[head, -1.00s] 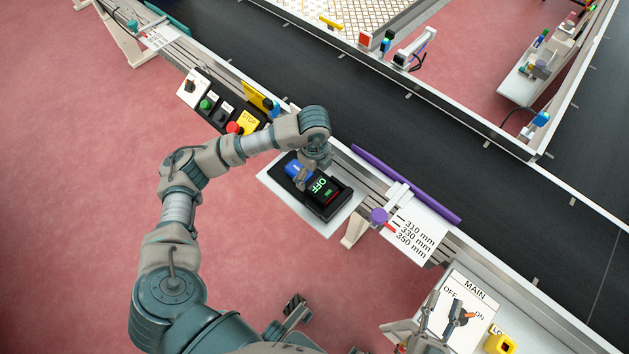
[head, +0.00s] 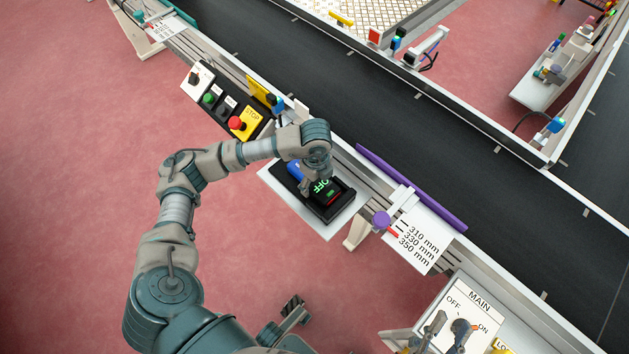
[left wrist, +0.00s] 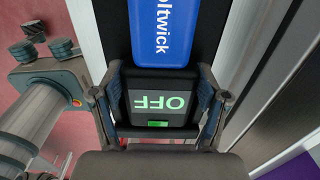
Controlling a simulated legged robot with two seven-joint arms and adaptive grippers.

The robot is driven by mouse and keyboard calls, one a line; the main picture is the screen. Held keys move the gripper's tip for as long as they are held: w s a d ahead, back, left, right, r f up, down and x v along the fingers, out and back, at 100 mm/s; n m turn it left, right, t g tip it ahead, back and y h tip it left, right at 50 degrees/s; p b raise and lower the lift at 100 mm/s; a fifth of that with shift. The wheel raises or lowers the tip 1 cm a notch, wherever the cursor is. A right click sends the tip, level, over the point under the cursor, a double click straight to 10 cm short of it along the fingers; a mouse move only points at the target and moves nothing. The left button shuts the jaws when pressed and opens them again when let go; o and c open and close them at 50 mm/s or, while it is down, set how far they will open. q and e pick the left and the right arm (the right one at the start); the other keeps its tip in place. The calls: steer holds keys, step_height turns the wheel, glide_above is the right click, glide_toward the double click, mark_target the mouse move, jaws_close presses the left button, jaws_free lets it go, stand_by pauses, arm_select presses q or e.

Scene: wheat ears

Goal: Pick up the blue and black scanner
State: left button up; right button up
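The blue and black scanner (head: 294,170) lies in a black holder on a white plate beside the conveyor. In the left wrist view its blue part (left wrist: 164,35) reads "ltwick", and its black end has a lit screen (left wrist: 160,103) reading "OFF". My left gripper (head: 313,187) is low over the screen end. In the left wrist view its fingers (left wrist: 160,100) stand apart on either side of the black end, close to its sides; contact is unclear. My right gripper (head: 449,334) shows at the bottom right, fingers apart, overlapping the main switch panel in view.
A control box with a red stop button (head: 236,123) is left of the scanner. A purple guide bar (head: 410,187) and a millimetre scale card (head: 417,245) are right of it. The main switch panel (head: 463,300) is at lower right. The black conveyor (head: 400,120) runs behind.

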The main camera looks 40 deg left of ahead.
arm_select(q)
steer(key=shift+c, duration=1.1)
steer(key=shift+r, duration=0.25)
step_height(320, 180, up, 9)
steer(key=p, duration=0.3)
steer(key=shift+r+p, duration=0.3)
arm_select(e)
step_height(320, 180, down, 7)
steer(key=w+g, duration=0.3)
steer(key=g, duration=0.3)
steer(key=shift+n+g+h, duration=0.3)
steer(key=shift+n, duration=0.1)
steer(key=shift+a, duration=0.15)
